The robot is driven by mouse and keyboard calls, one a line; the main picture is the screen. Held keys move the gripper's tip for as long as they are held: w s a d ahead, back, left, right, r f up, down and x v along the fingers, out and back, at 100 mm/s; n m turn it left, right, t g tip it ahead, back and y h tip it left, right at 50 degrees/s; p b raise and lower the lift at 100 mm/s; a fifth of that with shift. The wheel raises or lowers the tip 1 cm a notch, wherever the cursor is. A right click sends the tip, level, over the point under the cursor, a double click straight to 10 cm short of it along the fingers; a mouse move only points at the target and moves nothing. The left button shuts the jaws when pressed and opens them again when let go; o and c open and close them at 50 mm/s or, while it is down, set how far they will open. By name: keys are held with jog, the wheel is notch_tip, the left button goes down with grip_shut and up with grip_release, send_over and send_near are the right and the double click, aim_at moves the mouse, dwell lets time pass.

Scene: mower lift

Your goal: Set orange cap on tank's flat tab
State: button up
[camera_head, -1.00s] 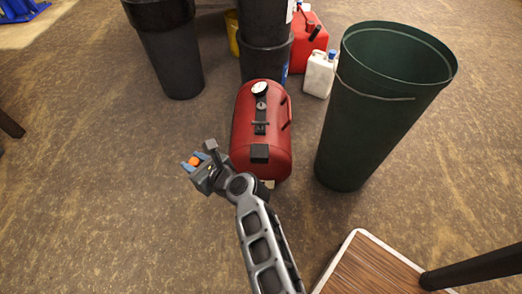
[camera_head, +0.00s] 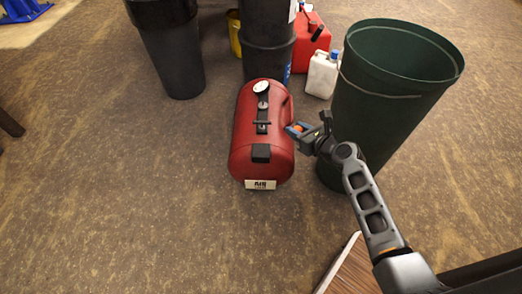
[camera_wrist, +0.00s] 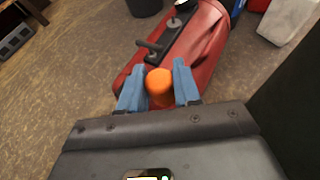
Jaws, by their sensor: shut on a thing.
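In the wrist view the orange cap (camera_wrist: 160,86) sits between the two blue fingers (camera_wrist: 158,90). The red tank (camera_head: 244,137) lies on the floor with a round gauge on top, a black fitting and a flat black tab (camera_head: 261,153) near its front. In the wrist view the tank (camera_wrist: 208,45) is beyond the fingers. I cannot tell the cap's exact height above the floor.
A tall dark green bin (camera_head: 385,110) stands close to the right of my arm. Black bins (camera_head: 172,55) and a white jug (camera_head: 322,76) stand behind the tank. A wood-topped platform (camera_head: 350,272) is at the lower right. The floor left of the tank is clear.

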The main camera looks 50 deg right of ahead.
jog(key=shift+w+d, duration=0.1)
jog(key=shift+w, duration=0.25)
jog(key=b, duration=0.3)
send_over(261, 150)
notch_tip(261, 150, down, 7)
jog(key=shift+r, duration=0.1)
notch_tip(261, 150, down, 4)
jog(key=b, duration=0.4)
jog(key=o, duration=1)
jog(key=p+v, duration=0.4)
jog(key=v, duration=0.8)
jog(key=shift+r, duration=0.15)
